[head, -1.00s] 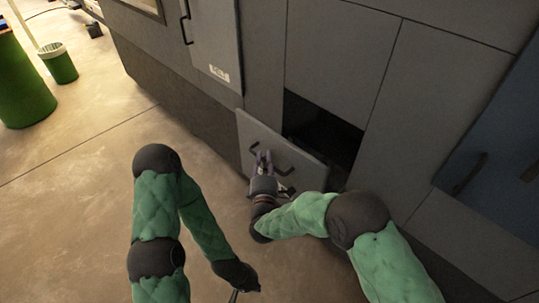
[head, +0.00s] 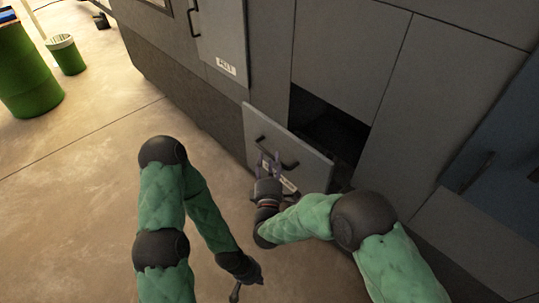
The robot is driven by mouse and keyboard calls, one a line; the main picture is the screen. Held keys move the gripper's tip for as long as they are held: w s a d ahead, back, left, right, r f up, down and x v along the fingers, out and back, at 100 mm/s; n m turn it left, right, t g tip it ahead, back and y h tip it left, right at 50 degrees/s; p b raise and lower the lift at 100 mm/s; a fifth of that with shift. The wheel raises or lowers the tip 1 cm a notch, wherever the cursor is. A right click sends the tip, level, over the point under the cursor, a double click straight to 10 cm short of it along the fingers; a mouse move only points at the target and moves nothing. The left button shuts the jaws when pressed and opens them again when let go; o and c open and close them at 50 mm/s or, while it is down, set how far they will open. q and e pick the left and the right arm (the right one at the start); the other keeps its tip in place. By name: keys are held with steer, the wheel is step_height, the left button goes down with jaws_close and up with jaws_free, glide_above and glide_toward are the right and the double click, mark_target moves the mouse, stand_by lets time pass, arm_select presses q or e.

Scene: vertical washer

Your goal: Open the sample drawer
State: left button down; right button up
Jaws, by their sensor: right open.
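The sample drawer (head: 312,166) is a grey front panel with a dark handle (head: 289,164), low on the grey machine. It stands out from the machine face, and a dark opening (head: 328,124) shows behind and above it. My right gripper (head: 268,161) is open in front of the drawer panel, its fingers just left of the handle's right end. I cannot tell whether a finger touches the handle. My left gripper (head: 236,290) is low in the head view, away from the drawer, with its jaws too small to judge.
The grey machine (head: 350,55) fills the back, with a labelled door panel (head: 222,40) above left of the drawer. A blue panel (head: 500,140) is at the right. Green bins (head: 66,55) stand far left. The floor (head: 80,210) at left is clear.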

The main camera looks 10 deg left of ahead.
steer(key=v, duration=0.8)
steer(key=shift+s, duration=0.4)
steer(key=shift+d+f, duration=0.1)
steer(key=w+d+f+m+g, duration=0.1)
steer(key=d+f+m+g, duration=0.4)
steer(key=f, duration=0.5)
steer(key=d+f+m+g, duration=0.4)
steer(key=d+f+m, duration=0.1)
steer(key=f, duration=0.4)
steer(key=s+d+f+m+g, duration=0.3)
steer(key=s+f+m, duration=0.1)
steer(key=s, duration=0.2)
steer(key=s+d+f+m+g, duration=0.3)
steer(key=s+m, duration=0.2)
steer(key=s, duration=0.1)
steer(key=s+d+f+m+g+y, duration=0.1)
steer(key=s+d+f+m+g, duration=0.2)
steer(key=s, duration=0.4)
steer(key=shift+d+f+m+g, duration=0.2)
steer(key=shift+f+m+g, duration=0.3)
steer(key=shift+f+m, duration=0.35)
